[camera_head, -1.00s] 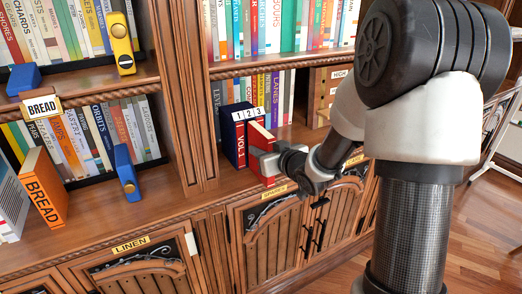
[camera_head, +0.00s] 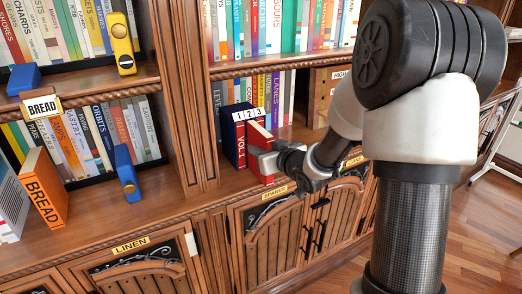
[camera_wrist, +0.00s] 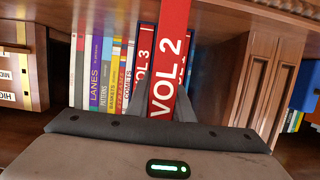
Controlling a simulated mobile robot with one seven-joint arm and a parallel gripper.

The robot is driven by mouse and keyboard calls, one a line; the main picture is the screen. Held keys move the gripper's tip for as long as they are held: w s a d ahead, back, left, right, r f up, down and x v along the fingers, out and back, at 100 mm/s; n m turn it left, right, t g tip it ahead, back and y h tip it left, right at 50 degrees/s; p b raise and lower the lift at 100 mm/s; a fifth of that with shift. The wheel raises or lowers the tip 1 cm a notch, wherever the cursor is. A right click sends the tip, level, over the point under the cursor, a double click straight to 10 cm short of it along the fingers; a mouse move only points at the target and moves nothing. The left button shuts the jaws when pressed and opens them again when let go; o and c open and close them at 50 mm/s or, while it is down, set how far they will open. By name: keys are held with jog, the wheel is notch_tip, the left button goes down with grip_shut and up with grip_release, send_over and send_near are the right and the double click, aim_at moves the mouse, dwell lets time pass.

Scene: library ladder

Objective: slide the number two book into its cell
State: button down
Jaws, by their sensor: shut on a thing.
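The red VOL 2 book (camera_head: 259,136) stands upright in my gripper (camera_head: 265,160), spine towards me. It also fills the middle of the wrist view (camera_wrist: 170,60), with a grey fingertip on each side. My gripper is shut on it. The dark blue slipcase (camera_head: 228,120), labelled 1 2 3, stands on the shelf behind it. The red VOL 1 spine (camera_head: 240,146) sits in its left cell. The VOL 3 spine (camera_wrist: 145,50) shows left of the held book in the wrist view. The held book juts out from the case front; how far its back edge is inside is hidden.
A row of books (camera_head: 275,95) stands right of and behind the case. A wooden post (camera_head: 182,90) is to the left. The shelf above (camera_head: 285,62) overhangs. An orange BREAD book (camera_head: 43,188) leans farther left. Bare counter lies in front of the case.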

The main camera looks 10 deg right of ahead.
jog(key=shift+w+a, duration=0.2)
jog(key=shift+w, duration=0.4)
jog(key=shift+w+a, duration=0.2)
jog(key=shift+w, duration=0.35)
jog(key=c, duration=1.5)
grip_release()
jog(key=shift+r, duration=0.1)
jog(key=shift+s+d, duration=0.1)
jog(key=shift+s, duration=0.05)
jog(key=p+v, duration=0.1)
jog(key=v, duration=1.6)
jog(key=shift+s+p, duration=0.15)
jog(key=shift+p, duration=0.15)
